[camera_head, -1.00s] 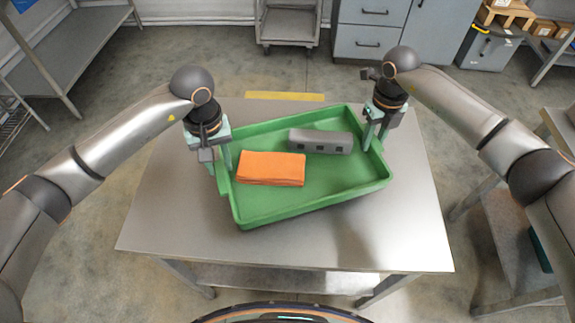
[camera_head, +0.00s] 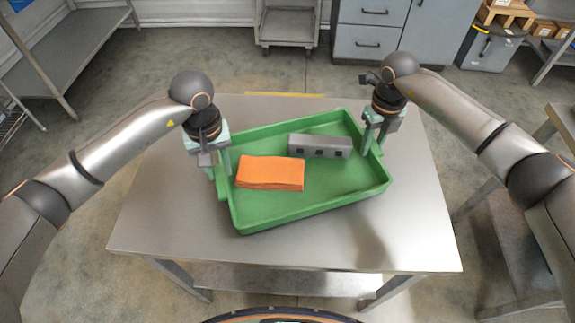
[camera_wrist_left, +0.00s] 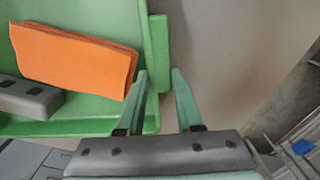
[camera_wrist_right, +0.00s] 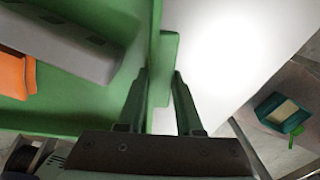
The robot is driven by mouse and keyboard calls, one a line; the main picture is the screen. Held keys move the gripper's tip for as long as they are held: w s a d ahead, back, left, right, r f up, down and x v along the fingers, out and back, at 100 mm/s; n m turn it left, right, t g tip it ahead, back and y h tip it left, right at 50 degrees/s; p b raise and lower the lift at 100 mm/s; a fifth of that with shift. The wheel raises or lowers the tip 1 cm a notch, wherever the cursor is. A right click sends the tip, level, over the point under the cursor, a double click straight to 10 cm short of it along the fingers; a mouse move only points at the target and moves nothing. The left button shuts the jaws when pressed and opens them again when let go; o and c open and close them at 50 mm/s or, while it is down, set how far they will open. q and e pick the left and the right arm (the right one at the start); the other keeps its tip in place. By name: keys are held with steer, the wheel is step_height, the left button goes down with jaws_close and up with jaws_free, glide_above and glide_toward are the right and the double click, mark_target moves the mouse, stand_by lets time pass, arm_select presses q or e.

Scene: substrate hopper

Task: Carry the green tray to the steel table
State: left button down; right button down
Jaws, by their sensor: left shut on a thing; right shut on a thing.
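The green tray (camera_head: 285,208) is over the middle of the steel table (camera_head: 165,220), turned slightly against the table's edges. My left gripper (camera_head: 221,168) is shut on the tray's left end, with a finger on each side of the rim; this end also shows in the left wrist view (camera_wrist_left: 152,60). My right gripper (camera_head: 372,140) is shut on the right end, also seen in the right wrist view (camera_wrist_right: 166,60). An orange folded cloth-like item (camera_head: 270,172) and a grey block with dark square marks (camera_head: 320,146) lie in the tray. I cannot tell whether the tray's underside touches the tabletop.
The tabletop around the tray is bare. A wheeled cart (camera_head: 287,22) and grey cabinets (camera_head: 370,40) stand behind. Shelving (camera_head: 75,65) is at the far left. Another table (camera_head: 500,225) stands close on the right.

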arm_select(q)
steer(key=shift+f+b, duration=0.45)
steer(key=shift+f, duration=0.2)
arm_select(e)
steer(key=shift+f, duration=0.6)
arm_select(q)
steer(key=c, duration=1)
jaws_free()
steer(key=shift+f, duration=0.15)
arm_select(e)
steer(key=c, duration=1)
jaws_free()
steer(key=shift+f, duration=0.15)
arm_select(q)
steer(key=shift+o, duration=0.6)
arm_select(e)
steer(key=shift+o, duration=0.6)
arm_select(q)
steer(key=o, duration=0.3)
arm_select(e)
steer(key=o, duration=0.3)
steer(key=shift+r, duration=0.25)
arm_select(q)
step_height(320, 180, up, 12)
steer(key=shift+r, duration=0.1)
arm_select(e)
step_height(320, 180, up, 12)
steer(key=shift+f, duration=0.1)
